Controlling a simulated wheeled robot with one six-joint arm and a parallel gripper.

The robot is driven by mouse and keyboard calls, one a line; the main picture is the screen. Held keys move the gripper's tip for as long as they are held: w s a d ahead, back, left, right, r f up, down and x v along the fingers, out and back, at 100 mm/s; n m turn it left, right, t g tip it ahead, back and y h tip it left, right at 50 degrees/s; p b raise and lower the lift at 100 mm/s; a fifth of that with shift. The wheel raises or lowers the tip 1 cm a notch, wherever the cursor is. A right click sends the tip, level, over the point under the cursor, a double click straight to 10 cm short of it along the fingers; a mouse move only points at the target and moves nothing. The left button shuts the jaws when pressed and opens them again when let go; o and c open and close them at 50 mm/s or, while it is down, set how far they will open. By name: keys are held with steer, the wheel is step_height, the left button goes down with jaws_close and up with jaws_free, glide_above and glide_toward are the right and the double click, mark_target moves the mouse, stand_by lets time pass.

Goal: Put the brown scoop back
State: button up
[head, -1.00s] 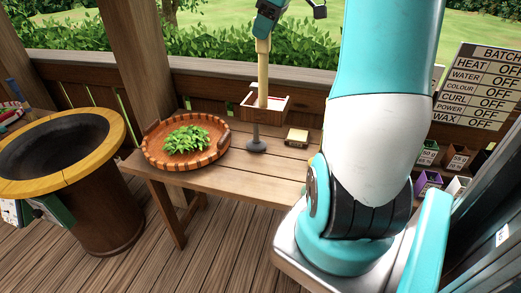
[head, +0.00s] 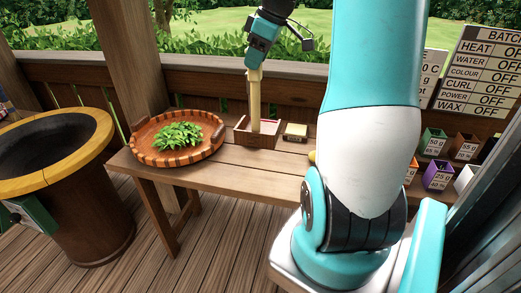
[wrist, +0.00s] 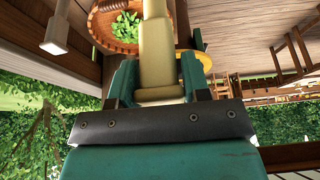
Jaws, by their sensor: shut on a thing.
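My gripper (head: 255,68) is shut on the upper part of a long tan-handled scoop (head: 254,98), held close to upright. The wrist view shows the tan handle (wrist: 157,45) between the two fingers (wrist: 158,80). In the head view the scoop's lower end goes down into an open wooden box (head: 256,141) on the bench. The box's front wall hides that end, so I cannot tell whether it touches the bottom. The scoop's dark head is out of sight.
A round wooden tray (head: 178,153) of green leaves stands on the bench (head: 235,165), left of the box. A small pale-topped box (head: 295,132) is just to its right. A yellow-rimmed drum (head: 88,157) stands at the left. Small labelled bins (head: 437,175) are at the right.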

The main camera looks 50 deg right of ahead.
mark_target(257, 120)
step_height(257, 120, down, 18)
steer(key=shift+r+p, duration=0.15)
steer(key=shift+p, duration=0.65)
steer(key=o, duration=1.2)
